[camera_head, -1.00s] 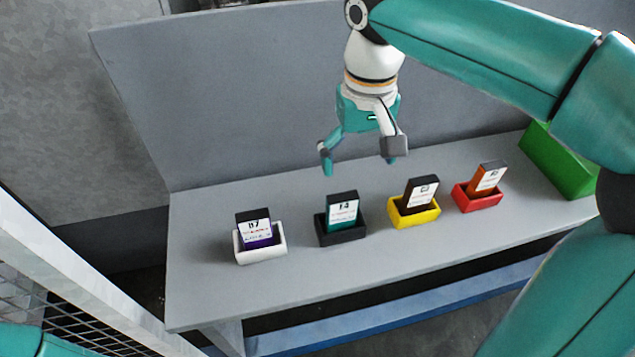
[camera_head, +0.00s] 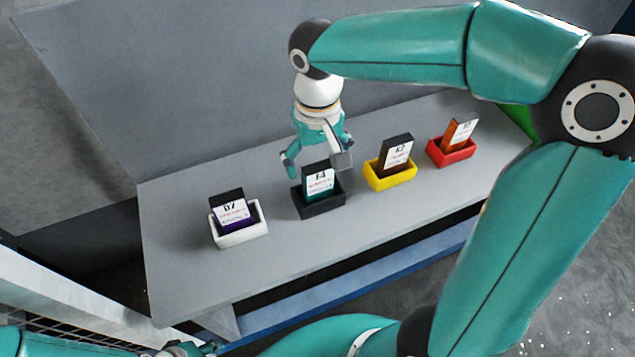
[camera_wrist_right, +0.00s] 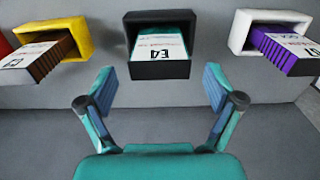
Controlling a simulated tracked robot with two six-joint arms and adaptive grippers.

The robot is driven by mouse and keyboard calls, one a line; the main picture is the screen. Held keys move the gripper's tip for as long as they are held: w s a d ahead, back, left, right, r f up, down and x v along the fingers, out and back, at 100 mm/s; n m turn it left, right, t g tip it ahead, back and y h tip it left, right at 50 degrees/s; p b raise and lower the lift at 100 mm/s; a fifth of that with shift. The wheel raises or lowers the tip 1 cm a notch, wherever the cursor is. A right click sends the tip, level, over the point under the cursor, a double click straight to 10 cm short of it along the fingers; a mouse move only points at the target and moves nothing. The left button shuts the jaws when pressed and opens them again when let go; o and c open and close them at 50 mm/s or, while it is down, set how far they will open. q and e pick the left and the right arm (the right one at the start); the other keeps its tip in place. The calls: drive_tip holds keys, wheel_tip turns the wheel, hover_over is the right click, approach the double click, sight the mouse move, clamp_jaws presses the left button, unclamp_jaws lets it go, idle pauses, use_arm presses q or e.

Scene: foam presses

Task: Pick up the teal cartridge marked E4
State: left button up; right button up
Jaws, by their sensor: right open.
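The teal cartridge marked E4 (camera_head: 318,184) stands in a black holder (camera_head: 319,208) on the grey bench, its black top end up and its white label facing out. In the right wrist view the cartridge (camera_wrist_right: 158,45) sits in its holder (camera_wrist_right: 158,70), label upside down, straight ahead between the fingers. My right gripper (camera_head: 316,163) is open and empty, just behind and above the cartridge in the head view. In the wrist view its fingers (camera_wrist_right: 160,88) are spread and apart from the cartridge. At the lower left of the head view is part of my left arm; its jaws are unclear.
A purple cartridge (camera_head: 233,216) in a white holder (camera_head: 240,238) stands to the left. A brown cartridge (camera_head: 396,154) in a yellow holder (camera_head: 389,180) and an orange one (camera_head: 460,132) in a red holder (camera_head: 450,157) stand to the right. A grey panel (camera_head: 180,90) rises behind.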

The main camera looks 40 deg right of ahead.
sight(318, 178)
drive_tip(key=shift+s+f+p, duration=0.15)
drive_tip(key=shift+f+p, duration=0.2)
drive_tip(key=shift+f, duration=2.35)
drive_tip(key=c, duration=1.3)
drive_tip(key=shift+r, duration=0.15)
